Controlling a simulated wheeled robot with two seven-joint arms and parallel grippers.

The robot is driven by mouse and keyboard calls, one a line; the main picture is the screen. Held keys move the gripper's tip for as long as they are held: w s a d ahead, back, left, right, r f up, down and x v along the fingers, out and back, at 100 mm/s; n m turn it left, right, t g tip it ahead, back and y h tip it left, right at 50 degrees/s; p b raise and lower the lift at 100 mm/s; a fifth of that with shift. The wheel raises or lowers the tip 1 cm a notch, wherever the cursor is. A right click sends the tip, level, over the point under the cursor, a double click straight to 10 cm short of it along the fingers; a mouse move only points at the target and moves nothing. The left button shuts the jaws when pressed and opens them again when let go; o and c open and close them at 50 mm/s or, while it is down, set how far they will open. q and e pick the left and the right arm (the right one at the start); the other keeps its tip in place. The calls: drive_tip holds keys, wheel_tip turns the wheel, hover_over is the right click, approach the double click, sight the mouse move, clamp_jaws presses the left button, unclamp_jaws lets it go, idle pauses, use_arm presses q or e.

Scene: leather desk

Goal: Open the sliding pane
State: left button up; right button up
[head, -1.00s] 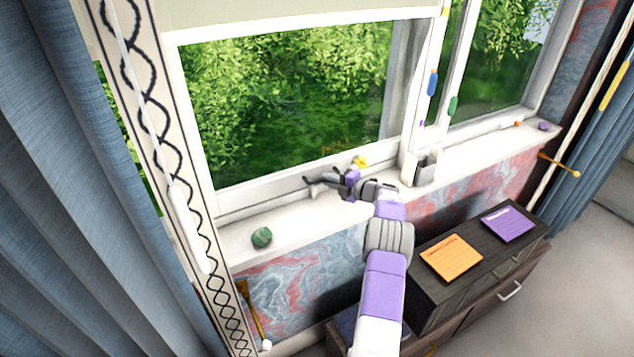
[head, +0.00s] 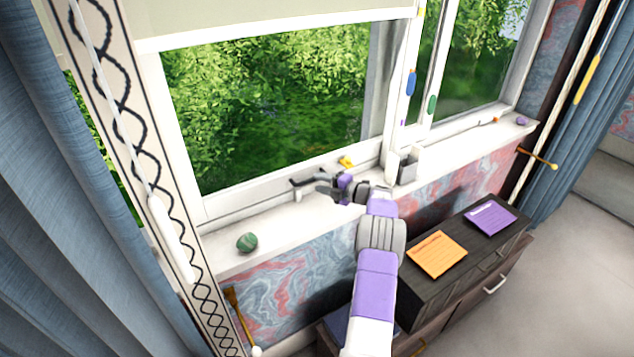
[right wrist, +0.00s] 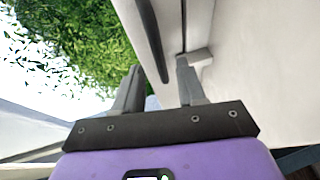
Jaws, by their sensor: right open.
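The large window pane (head: 265,110) fills the middle left of the head view, in a white frame with greenery behind it. My right gripper (head: 312,187) is at the pane's lower rail, above the sill. In the right wrist view my right gripper (right wrist: 158,85) is open, its two dark fingers apart. A dark bar (right wrist: 152,40), which looks like a handle, reaches down toward the gap between the fingertips. I cannot tell whether they touch. A pale bracket-like piece (right wrist: 200,60) is close to the right fingertip. My left gripper is not in view.
The white sill (head: 285,222) carries a green stone (head: 247,243), a yellow item (head: 346,162) and a grey holder (head: 405,170). A dark cabinet (head: 450,285) with orange (head: 437,254) and purple (head: 491,217) notes stands below right. Blue curtains (head: 50,200) hang at left.

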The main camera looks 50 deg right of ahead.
drive_tip(key=s, duration=0.2)
drive_tip(key=s+r, duration=0.1)
drive_tip(key=s, duration=0.2)
drive_tip(key=shift+d, duration=0.1)
idle(0.4)
